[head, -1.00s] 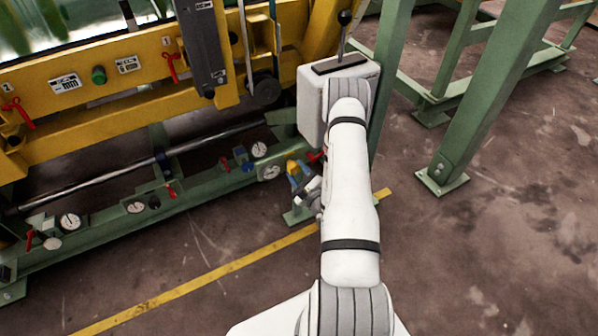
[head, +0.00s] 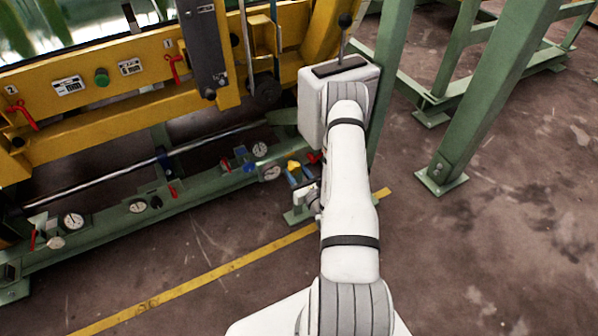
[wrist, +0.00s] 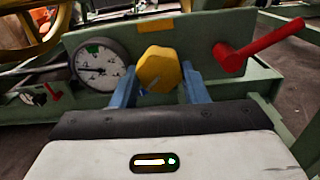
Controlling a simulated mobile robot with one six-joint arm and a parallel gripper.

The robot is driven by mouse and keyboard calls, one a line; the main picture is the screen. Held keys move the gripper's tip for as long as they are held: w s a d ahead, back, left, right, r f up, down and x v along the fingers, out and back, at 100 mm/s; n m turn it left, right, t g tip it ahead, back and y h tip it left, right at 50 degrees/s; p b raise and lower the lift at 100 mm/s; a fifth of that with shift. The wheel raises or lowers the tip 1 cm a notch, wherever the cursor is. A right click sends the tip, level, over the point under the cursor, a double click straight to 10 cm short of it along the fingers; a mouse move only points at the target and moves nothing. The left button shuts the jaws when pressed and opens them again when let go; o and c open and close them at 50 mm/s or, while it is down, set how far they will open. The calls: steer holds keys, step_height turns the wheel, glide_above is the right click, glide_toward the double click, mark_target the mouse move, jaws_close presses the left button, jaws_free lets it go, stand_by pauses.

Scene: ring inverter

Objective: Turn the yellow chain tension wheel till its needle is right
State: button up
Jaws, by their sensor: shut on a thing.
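The yellow chain tension wheel (wrist: 160,70) is a lobed knob on a green panel, in the middle of the wrist view. It shows small in the head view (head: 293,166). My gripper (wrist: 158,88) is shut on the wheel, with one blue finger on each side of it. The round white gauge (wrist: 100,64) is just left of the wheel. It has a thin dark needle and a green patch near the top of its dial. The needle appears to point to the lower left, but it is too small to read exactly.
A red lever (wrist: 258,46) sticks out right of the wheel, close to my right finger. A smaller gauge with a red handle (wrist: 52,90) is at the left. Green posts (head: 490,90) stand to the right in the head view. The floor in front is clear.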

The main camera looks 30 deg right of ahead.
steer(key=m, duration=0.3)
steer(key=m+p, duration=0.1)
steer(key=shift+r, duration=0.25)
steer(key=m, duration=0.5)
steer(key=shift+w+r+p, duration=0.1)
steer(key=shift+p, duration=0.3)
steer(key=m, duration=0.3)
steer(key=shift+m+p, duration=0.3)
steer(key=m, duration=0.4)
steer(key=shift+r+m+p, duration=0.1)
steer(key=shift+m+p, duration=0.3)
steer(key=m, duration=0.4)
steer(key=shift+p, duration=0.3)
steer(key=m, duration=0.5)
steer(key=shift+d, duration=0.1)
steer(key=m+p, duration=0.1)
steer(key=m, duration=0.3)
steer(key=shift+m, duration=2)
